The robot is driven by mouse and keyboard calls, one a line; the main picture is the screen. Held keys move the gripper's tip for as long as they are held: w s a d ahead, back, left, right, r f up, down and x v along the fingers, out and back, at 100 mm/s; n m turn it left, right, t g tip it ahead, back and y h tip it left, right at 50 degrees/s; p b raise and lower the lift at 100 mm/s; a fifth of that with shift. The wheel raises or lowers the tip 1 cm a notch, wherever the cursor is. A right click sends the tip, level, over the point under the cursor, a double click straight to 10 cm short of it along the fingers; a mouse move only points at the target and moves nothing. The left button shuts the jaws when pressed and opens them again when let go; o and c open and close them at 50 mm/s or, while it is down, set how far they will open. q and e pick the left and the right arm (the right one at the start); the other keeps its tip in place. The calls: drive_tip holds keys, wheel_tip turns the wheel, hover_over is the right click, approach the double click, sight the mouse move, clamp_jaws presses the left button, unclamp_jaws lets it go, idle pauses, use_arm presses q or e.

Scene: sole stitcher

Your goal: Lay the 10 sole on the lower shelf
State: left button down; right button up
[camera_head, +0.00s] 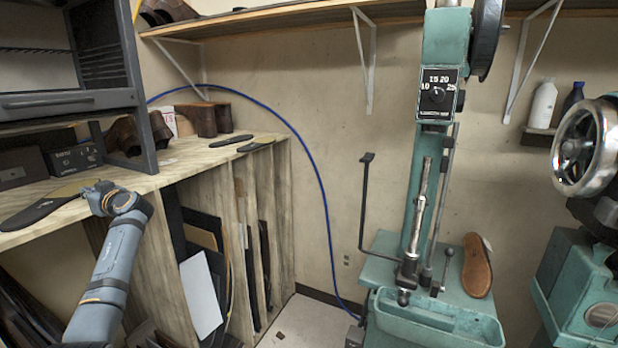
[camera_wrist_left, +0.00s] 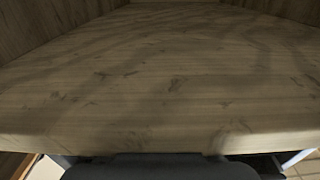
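The end of my left arm, with the left gripper (camera_head: 101,192), is at the front edge of the wooden bench (camera_head: 178,160). It overlaps the right end of a dark sole (camera_head: 38,212); I cannot tell whether it touches or holds it. Its fingers are not clear. Two more dark soles lie on the bench: one (camera_head: 231,141) and another (camera_head: 255,146). A brown sole (camera_head: 477,266) leans on the green machine. No number shows on any sole. The left wrist view shows a bare wooden board (camera_wrist_left: 160,85) and a dark shape (camera_wrist_left: 160,169) below it. My right gripper is out of view.
Under the bench, wooden dividers (camera_head: 283,210) separate slots holding upright sheets. The green stitching machine (camera_head: 400,255) stands right. A wall shelf (camera_head: 290,14) runs above. A blue hose (camera_head: 322,185) hangs between.

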use_arm(q)
drive_tip(key=shift+a+r, duration=0.2)
drive_tip(key=shift+r, duration=0.2)
drive_tip(key=shift+s+r, duration=0.1)
drive_tip(key=shift+r, duration=0.35)
drive_tip(key=shift+s+d+f+b, duration=0.2)
drive_tip(key=shift+d+f+b, duration=0.1)
drive_tip(key=shift+d+f, duration=0.2)
drive_tip(key=shift+s+d+f+b, duration=0.15)
drive_tip(key=shift+d+f+b, duration=0.2)
drive_tip(key=shift+d, duration=0.2)
drive_tip(key=b+v, duration=0.4)
drive_tip(key=v, duration=1.4)
drive_tip(key=shift+d+r, duration=0.15)
drive_tip(key=shift+d, duration=0.05)
